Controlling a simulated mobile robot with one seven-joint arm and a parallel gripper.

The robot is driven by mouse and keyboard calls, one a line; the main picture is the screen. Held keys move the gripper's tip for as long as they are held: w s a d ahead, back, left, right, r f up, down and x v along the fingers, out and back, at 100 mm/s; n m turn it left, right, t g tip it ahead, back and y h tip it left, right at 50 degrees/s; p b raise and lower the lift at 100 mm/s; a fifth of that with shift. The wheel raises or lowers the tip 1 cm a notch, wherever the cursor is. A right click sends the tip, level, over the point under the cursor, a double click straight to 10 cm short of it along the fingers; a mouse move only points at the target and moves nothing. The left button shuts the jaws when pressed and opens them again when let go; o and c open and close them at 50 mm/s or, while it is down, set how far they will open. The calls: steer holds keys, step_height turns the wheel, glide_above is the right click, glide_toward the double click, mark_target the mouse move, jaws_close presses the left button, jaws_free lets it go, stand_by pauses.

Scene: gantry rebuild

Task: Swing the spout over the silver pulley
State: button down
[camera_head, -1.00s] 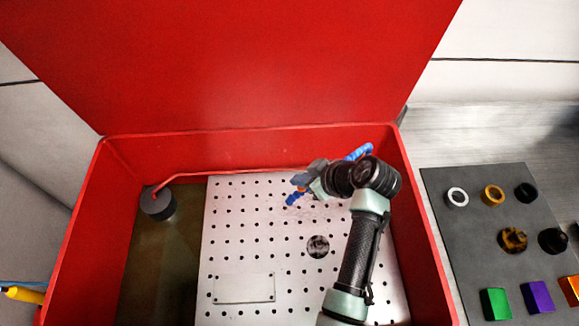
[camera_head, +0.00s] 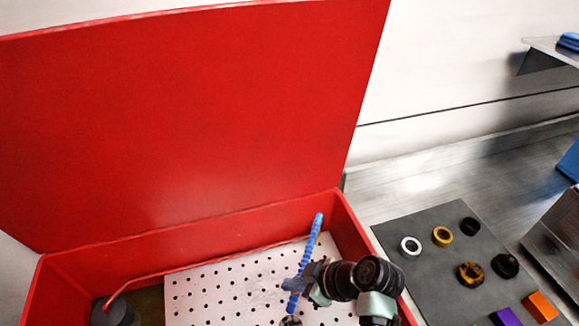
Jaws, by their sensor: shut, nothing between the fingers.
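The spout is a blue segmented hose (camera_head: 309,243) rising at the back wall of the red tank. It runs down and forward past my gripper (camera_head: 303,282), and its lower end shows just below the fingers. My gripper is shut and sits against or right beside the hose; the fingers are small and partly dark, so contact is unclear. The silver pulley (camera_head: 290,321) shows only as a dark round edge at the bottom of the picture, just below the spout's lower end. Whether the tip is directly over it cannot be told.
The red tank has a tall raised lid (camera_head: 190,120) behind it. A dark round fitting (camera_head: 112,313) with a red tube stands at left. Rings and coloured blocks lie on a grey mat (camera_head: 440,250) at right.

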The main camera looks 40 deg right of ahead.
steer(key=shift+w+a, duration=0.1)
step_height(320, 180, up, 8)
steer(key=s+d+b, duration=0.1)
steer(key=s+d, duration=0.1)
stand_by(0.6)
